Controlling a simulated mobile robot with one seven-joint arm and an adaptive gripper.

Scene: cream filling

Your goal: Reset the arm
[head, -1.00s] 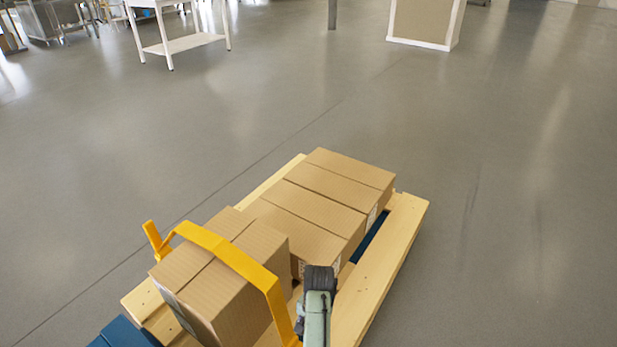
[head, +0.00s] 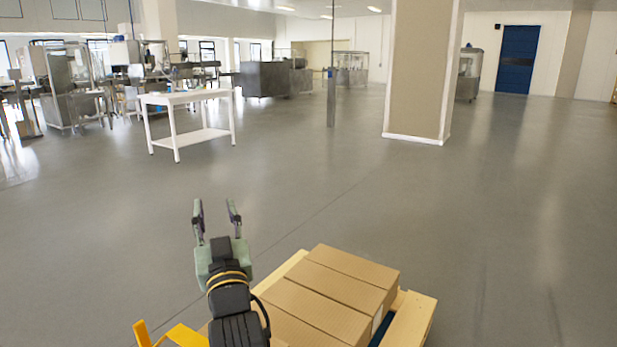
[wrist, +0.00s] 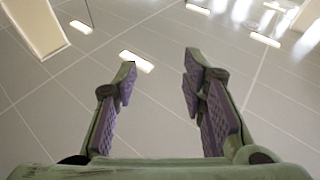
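My gripper (head: 216,212) is raised at the lower middle-left of the head view, above and beside the load of cardboard boxes. Its two fingers stand apart and point upward and away. In the wrist view my gripper (wrist: 158,85) is open with nothing between its purple-padded fingers. Behind the fingers the wrist view shows the tiled ceiling with bright lamps.
Cardboard boxes (head: 325,290) lie on a wooden pallet (head: 412,318) at the bottom, with a yellow bar (head: 180,336) at the lower left. A white table (head: 186,98) and a pillar (head: 418,70) stand farther off. The grey floor between is clear.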

